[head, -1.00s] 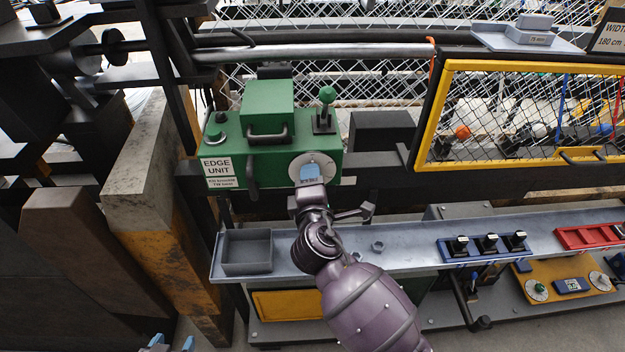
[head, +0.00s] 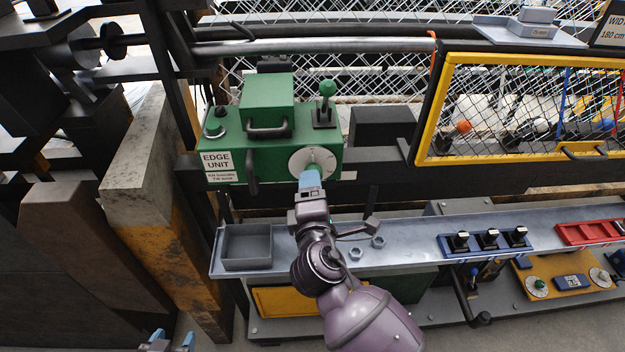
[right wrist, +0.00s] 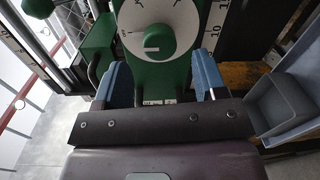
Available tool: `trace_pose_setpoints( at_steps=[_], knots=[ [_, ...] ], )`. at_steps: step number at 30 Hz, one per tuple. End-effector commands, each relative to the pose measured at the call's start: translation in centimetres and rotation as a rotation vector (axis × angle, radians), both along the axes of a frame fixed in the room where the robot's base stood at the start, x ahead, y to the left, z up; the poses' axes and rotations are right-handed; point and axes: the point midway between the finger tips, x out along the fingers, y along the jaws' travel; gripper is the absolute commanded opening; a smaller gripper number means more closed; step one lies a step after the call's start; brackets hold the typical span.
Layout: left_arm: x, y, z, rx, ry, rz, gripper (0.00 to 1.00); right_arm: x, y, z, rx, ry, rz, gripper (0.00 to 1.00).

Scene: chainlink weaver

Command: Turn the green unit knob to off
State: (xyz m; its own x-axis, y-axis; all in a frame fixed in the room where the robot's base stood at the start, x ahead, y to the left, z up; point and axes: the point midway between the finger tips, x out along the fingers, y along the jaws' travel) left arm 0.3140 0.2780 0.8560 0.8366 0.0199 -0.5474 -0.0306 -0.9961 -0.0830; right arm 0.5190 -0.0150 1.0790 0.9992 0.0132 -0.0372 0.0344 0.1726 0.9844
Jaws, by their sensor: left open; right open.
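The green edge unit (head: 265,145) is a green box with an "EDGE UNIT" label at its front left. Its knob is a green knob (head: 312,161) on a white dial (head: 325,164) at the lower right of its front. My left gripper (head: 168,341) is open at the bottom edge, far from the unit.
A grey shelf (head: 400,245) runs below the unit, with a grey bin (head: 246,247), loose nuts (head: 378,242) and a blue switch strip (head: 485,244). A green-topped lever (head: 326,92) stands on the unit. A yellow-framed mesh guard (head: 432,110) is to the right.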

Motion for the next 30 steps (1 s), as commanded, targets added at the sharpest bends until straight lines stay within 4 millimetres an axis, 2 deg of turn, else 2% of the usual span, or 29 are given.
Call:
trace_pose_setpoints(
  at_steps=[1, 6, 12, 30],
  knots=[
    [0.1, 0.0, -0.2, 0.0, -0.002, 0.0, 0.58, -1.0, -0.1, -0.1, 0.002, 0.001, 0.0, 0.65],
    [0.3, 0.0, -0.2, 0.0, -0.01, -0.001, 0.58, -3.7, -0.1, 0.0, 0.001, 0.001, -0.001, 0.65],
    [0.6, -0.1, 0.1, 0.0, -0.021, -0.003, 0.58, -5.5, -0.1, 0.2, -0.001, -0.001, -0.001, 0.65],
    [0.5, 0.0, -0.3, 0.001, -0.012, -0.003, 0.58, -5.9, -0.1, 0.2, 0.0, -0.001, -0.001, 0.65]
  ],
)
